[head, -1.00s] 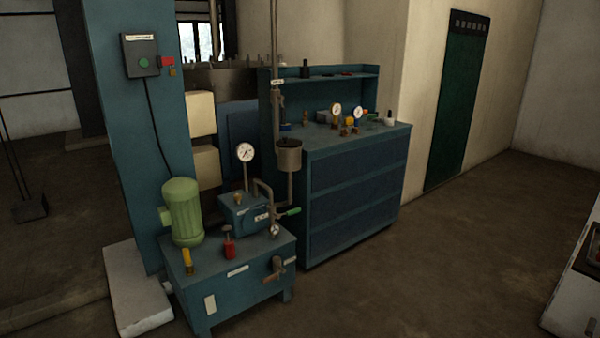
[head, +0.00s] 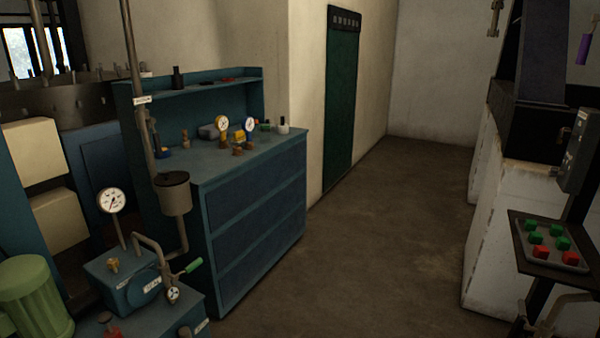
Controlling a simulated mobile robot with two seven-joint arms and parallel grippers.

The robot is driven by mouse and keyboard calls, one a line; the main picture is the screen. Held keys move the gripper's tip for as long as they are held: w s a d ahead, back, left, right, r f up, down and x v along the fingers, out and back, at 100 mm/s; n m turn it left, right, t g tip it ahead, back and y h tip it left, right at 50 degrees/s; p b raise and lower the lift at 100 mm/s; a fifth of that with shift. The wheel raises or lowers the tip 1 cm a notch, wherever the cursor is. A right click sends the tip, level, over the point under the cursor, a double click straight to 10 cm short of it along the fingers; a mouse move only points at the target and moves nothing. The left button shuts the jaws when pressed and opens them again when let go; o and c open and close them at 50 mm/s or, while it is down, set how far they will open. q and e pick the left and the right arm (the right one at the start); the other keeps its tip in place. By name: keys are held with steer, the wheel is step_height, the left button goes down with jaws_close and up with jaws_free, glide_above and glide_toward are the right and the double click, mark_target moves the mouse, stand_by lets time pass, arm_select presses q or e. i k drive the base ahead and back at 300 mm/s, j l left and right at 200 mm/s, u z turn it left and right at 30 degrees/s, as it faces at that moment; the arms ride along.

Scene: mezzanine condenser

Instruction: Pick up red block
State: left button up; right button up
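Red blocks sit on a tray (head: 523,256) at the right of the head view, mixed with green blocks. Neither of my grippers is in view.
The tray rests on a dark stand beside a white wall-like block (head: 490,240). A blue workbench (head: 255,220) with gauges and a hydraulic unit (head: 140,285) stand at the left. Open brown floor (head: 370,240) lies between, leading to a green door (head: 342,110).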

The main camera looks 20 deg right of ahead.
mark_target(570, 258)
steer(key=i+z, duration=0.25)
steer(key=z, duration=0.15)
steer(key=i+z, duration=0.55)
steer(key=z, duration=0.25)
steer(key=i+z, duration=0.25)
steer(key=z, duration=0.15)
steer(key=i+j+z, duration=0.15)
steer(key=z, duration=0.25)
steer(key=i+j+z, duration=0.2)
steer(key=z, duration=0.2)
steer(key=i+j+z, duration=0.55)
steer(key=z, duration=0.25)
steer(key=i+j+z, duration=0.1)
steer(key=j+z, duration=0.15)
steer(key=j, duration=0.2)
steer(key=i+j+z, duration=0.2)
steer(key=j, duration=0.3)
steer(key=k, duration=0.1)
